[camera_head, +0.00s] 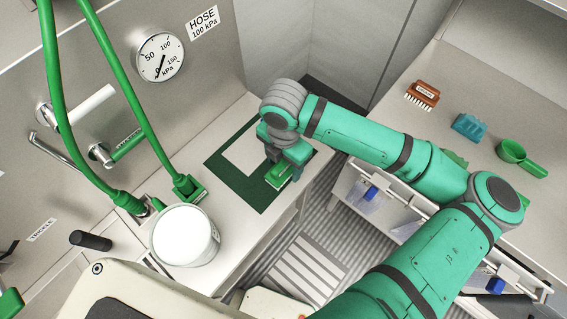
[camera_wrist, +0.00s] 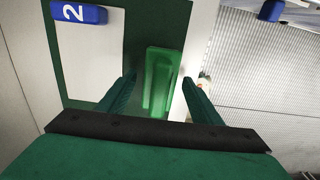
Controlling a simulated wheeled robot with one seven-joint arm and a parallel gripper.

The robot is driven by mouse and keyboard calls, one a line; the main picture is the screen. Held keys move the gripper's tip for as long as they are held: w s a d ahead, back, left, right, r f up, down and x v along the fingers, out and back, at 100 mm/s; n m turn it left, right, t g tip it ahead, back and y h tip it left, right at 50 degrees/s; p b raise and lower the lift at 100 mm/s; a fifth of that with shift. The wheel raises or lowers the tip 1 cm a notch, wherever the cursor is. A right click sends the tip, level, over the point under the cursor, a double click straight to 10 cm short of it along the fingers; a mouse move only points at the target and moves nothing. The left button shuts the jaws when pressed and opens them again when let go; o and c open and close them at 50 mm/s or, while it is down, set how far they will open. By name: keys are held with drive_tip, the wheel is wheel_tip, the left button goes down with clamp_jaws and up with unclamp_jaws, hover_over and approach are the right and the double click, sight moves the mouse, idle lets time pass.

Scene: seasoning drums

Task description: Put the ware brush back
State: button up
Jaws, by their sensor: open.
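My gripper (camera_head: 284,165) is open above the dark green-bordered mat (camera_head: 225,168) on the left counter, pointing down. A green oblong block-like item (camera_wrist: 161,82) lies at the mat's right side, and I cannot tell for sure that it is the ware brush. In the wrist view it shows between my two fingers (camera_wrist: 160,95), with a gap on each side. In the head view the green item (camera_head: 279,174) is partly hidden by my gripper. An orange-brown brush (camera_head: 422,93) with pale bristles and a label too small to read lies on the right counter.
A teal block (camera_head: 468,127) and a green scoop (camera_head: 520,157) lie on the right counter. A white tub (camera_head: 184,236) and green hoses (camera_head: 138,120) stand left of the mat. A blue block marked 2 (camera_wrist: 79,12) shows at the mat. Open floor lies between the counters.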

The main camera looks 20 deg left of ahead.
sight(283, 161)
wheel_tip(283, 161, up, 12)
idle(0.5)
drive_tip(key=shift+a+f, duration=0.1)
idle(0.4)
